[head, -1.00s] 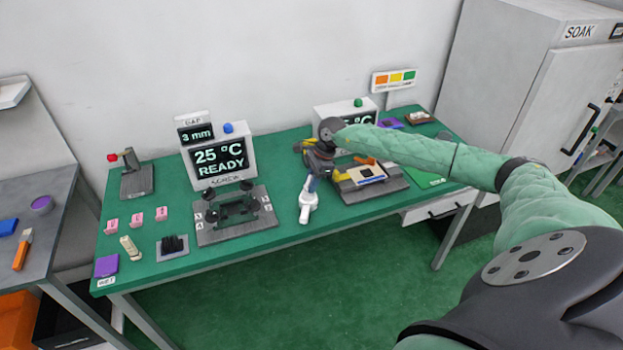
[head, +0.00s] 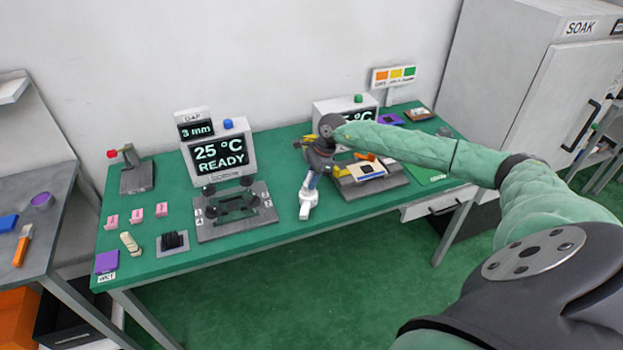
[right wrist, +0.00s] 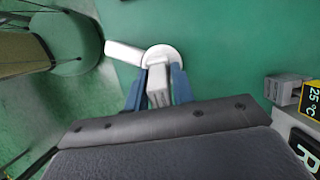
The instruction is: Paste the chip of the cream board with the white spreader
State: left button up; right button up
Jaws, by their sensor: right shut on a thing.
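The white spreader (head: 307,203) stands at the front middle of the green table, with a round part and a short cylinder sticking out at its lower end. In the right wrist view, the spreader (right wrist: 158,88) is between the blue fingers of my right gripper (right wrist: 159,90), which are shut on it. My right gripper (head: 313,183) reaches down over it in the head view. A pale board (head: 370,175) lies on the grey fixture right of the gripper; it looks like the cream board, but its chip is too small to make out. My left gripper is not in view.
A grey lever fixture (head: 235,222) stands left of the gripper, before a screen (head: 222,158) reading 25 °C READY. An orange-handled piece (head: 366,157) and a yellow part are by the right fixture (head: 345,191).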

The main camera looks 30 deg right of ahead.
aim_at(311, 172)
jog(key=shift+f+b, duration=0.3)
jog(key=shift+f, duration=0.05)
dwell(0.3)
jog(key=shift+f+b, duration=0.1)
jog(key=shift+b, duration=0.4)
dwell(2.4)
jog(key=shift+r+p, duration=0.3)
jog(key=shift+r, duration=3.3)
